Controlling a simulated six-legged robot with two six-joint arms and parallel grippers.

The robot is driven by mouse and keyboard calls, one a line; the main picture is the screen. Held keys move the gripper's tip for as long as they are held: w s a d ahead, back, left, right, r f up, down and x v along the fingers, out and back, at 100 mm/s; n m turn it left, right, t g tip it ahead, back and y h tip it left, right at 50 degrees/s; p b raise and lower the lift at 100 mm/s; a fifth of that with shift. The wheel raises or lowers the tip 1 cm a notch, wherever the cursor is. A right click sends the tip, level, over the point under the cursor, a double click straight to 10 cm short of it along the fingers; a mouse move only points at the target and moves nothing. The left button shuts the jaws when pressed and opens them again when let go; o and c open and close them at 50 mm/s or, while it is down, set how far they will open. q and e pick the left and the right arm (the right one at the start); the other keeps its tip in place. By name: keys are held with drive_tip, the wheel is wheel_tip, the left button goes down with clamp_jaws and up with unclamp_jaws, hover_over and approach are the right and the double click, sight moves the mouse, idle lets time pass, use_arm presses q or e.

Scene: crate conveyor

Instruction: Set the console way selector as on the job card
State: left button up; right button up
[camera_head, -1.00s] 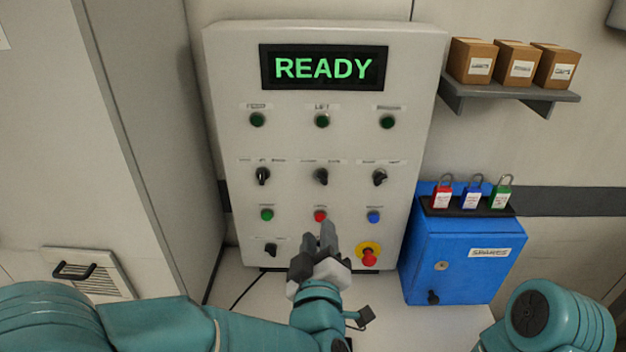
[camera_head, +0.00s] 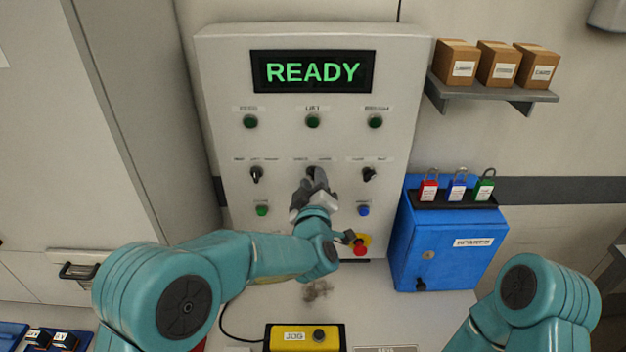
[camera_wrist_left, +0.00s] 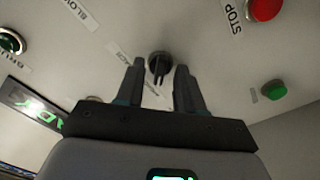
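The pale grey console (camera_head: 215,100) carries a lit READY display (camera_head: 313,72). Below are green lamps and a row of black selector knobs. The left knob (camera_head: 257,174) and right knob (camera_head: 369,174) show clearly; their small labels are too blurred to read surely. My left gripper (camera_head: 314,178) is in front of the middle knob and mostly hides it in the head view. In the left wrist view, the left gripper (camera_wrist_left: 159,75) is open, with the middle knob (camera_wrist_left: 159,66) showing between its fingertips; contact cannot be told. My right gripper is out of view. No job card is recognisable.
A red stop knob on yellow (camera_head: 360,247) is close beside my left wrist. A blue cabinet (camera_head: 440,250) with several padlocks stands right of the console. A shelf (camera_head: 490,95) holds cartons. A yellow JOG box (camera_head: 305,338) lies in front.

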use_arm(q)
drive_tip(key=shift+w+f, duration=0.1)
clamp_jaws()
